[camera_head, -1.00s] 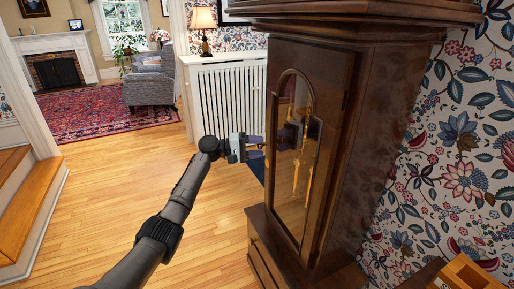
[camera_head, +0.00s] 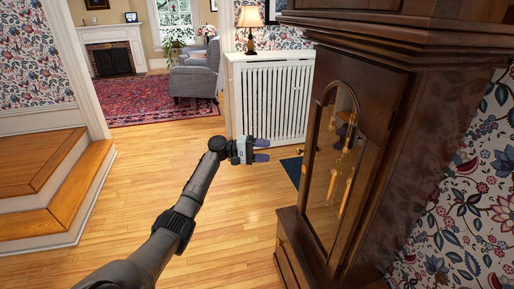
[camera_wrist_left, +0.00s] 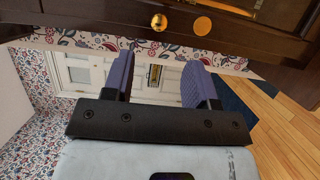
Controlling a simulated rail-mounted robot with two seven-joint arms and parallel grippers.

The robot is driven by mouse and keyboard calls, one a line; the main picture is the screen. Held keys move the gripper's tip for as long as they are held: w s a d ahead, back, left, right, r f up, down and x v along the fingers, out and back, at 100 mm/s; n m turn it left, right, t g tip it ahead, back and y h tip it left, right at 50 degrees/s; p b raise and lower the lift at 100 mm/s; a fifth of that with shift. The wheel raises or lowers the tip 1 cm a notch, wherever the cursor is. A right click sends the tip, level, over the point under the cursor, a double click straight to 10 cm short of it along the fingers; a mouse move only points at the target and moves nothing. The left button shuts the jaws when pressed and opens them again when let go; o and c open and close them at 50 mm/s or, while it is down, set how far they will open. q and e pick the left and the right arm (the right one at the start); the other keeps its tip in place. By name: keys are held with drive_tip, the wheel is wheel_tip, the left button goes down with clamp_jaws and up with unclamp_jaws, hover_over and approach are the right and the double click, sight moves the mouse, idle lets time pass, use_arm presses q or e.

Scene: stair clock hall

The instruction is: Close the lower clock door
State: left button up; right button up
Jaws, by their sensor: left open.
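The tall dark-wood clock stands at the right in the head view. Its lower clock door (camera_head: 319,212) has an arched glass pane, with brass weights visible in it. A small brass knob (camera_head: 300,152) sits at the door's left edge; I cannot tell whether the door stands slightly ajar. My left gripper (camera_head: 266,150) is open and empty, left of the knob and apart from the door. In the left wrist view its two purple fingers (camera_wrist_left: 158,72) are spread, with a brass knob (camera_wrist_left: 159,22) beyond them. My right gripper is not in view.
A white radiator cover (camera_head: 238,88) with a lamp (camera_head: 250,18) stands behind my gripper. Wooden steps (camera_head: 75,190) are at the left. Open wood floor (camera_head: 150,155) lies between, with a blue mat (camera_head: 291,168) beside the clock.

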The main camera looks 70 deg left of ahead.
use_arm(q)
drive_tip(key=shift+v, duration=1.25)
